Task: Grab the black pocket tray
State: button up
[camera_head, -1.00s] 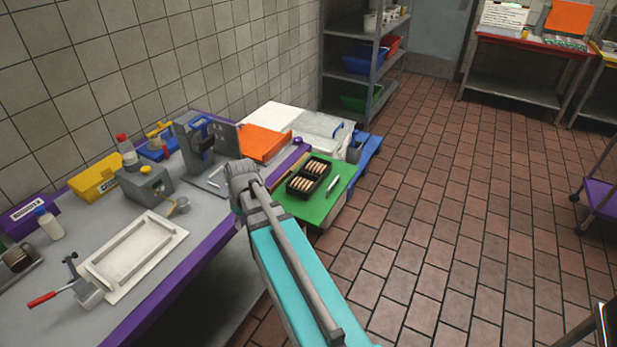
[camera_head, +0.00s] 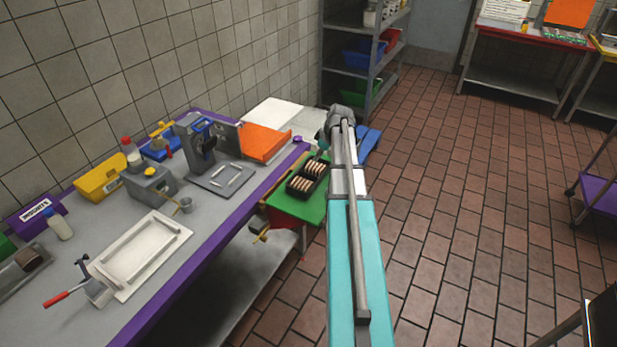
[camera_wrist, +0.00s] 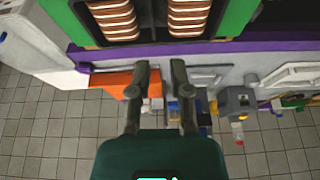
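In the wrist view, the tray (camera_wrist: 152,22) is at the top edge, partly cut off, with two filled pockets showing. My gripper (camera_wrist: 160,66) is open and empty, its two fingers apart and pointing towards the tray. The fingertips appear just below the tray in the picture; I cannot tell the height gap. In the head view my arm reaches past the tray's right side and hides part of the board.
The grey table (camera_head: 200,222) holds a white frame tray (camera_head: 138,250), a grey machine (camera_head: 147,181), a yellow box (camera_head: 101,178) and a black press (camera_head: 195,145). An orange tray (camera_head: 262,141) stands near the green board. Open tiled floor lies to the right.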

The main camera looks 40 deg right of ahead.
jog(key=shift+s+d+r, duration=0.15)
jog(key=shift+d+r, duration=0.05)
jog(key=shift+d, duration=0.65)
jog(key=shift+f, duration=0.1)
jog(key=b, duration=0.7)
send_over(309, 175)
jog(key=s+d, duration=0.2)
jog(key=f, duration=0.7)
jog(key=shift+a, duration=0.2)
jog(key=shift+w+a+f+b, duration=0.1)
jog(key=shift+w+f+b, duration=0.1)
jog(key=shift+f+b, duration=0.25)
jog(key=shift+f, duration=0.1)
jog(key=shift+b+x, duration=2.4)
jog(key=shift+x, duration=0.1)
jog(key=shift+a, duration=0.2)
grip_shut()
